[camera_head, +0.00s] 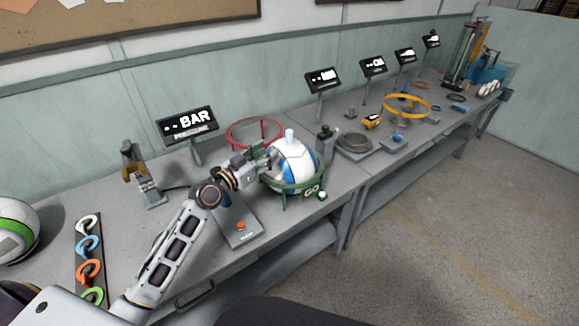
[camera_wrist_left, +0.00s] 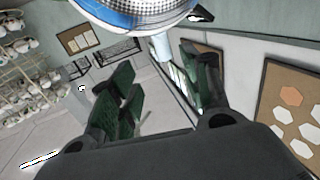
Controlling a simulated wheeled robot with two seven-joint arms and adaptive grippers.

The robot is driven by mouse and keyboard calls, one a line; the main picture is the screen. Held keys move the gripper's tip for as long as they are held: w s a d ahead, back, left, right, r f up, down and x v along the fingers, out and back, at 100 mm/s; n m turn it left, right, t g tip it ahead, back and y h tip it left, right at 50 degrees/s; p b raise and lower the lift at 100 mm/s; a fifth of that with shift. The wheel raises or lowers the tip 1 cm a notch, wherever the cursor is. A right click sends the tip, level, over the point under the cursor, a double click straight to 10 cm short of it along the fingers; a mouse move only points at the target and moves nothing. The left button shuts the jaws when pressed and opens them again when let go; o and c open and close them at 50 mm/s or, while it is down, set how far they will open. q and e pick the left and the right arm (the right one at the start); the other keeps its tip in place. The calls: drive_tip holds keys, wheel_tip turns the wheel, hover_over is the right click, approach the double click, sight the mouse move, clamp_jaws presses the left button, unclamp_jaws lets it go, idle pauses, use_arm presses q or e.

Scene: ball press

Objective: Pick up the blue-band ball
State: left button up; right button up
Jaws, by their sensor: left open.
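The blue-band ball (camera_head: 296,161), white with blue panels, sits in a green ring stand (camera_head: 291,188) marked GO. A small pale cylinder (camera_head: 289,136) shows at its top. My left gripper (camera_head: 264,156) is open at the ball's left side, very close to it; whether it touches cannot be told. In the left wrist view the ball (camera_wrist_left: 140,12) fills the top edge, beyond the green-padded fingers of my left gripper (camera_wrist_left: 160,85), and nothing shows between them. My right gripper is not in view.
A red ring (camera_head: 254,130) stands behind the ball. A pad with an orange button (camera_head: 241,226) lies in front of my left gripper. A green-banded ball (camera_head: 14,232) and a strip of coloured rings (camera_head: 88,258) are at left. A BAR display (camera_head: 188,122) stands behind.

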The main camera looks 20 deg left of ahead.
sight(287, 136)
use_arm(q)
drive_tip(key=shift+p+x, duration=0.3)
drive_tip(key=shift+x, duration=3.15)
drive_tip(key=shift+w+d, duration=0.1)
drive_tip(key=shift+w, duration=0.15)
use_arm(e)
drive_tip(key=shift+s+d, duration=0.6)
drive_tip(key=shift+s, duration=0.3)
use_arm(q)
drive_tip(key=shift+w+d+r, duration=0.15)
drive_tip(key=shift+w+d, duration=0.05)
drive_tip(key=shift+w, duration=0.5)
drive_tip(key=shift+p+x, duration=0.4)
drive_tip(key=shift+x, duration=1.5)
drive_tip(key=shift+a, duration=0.15)
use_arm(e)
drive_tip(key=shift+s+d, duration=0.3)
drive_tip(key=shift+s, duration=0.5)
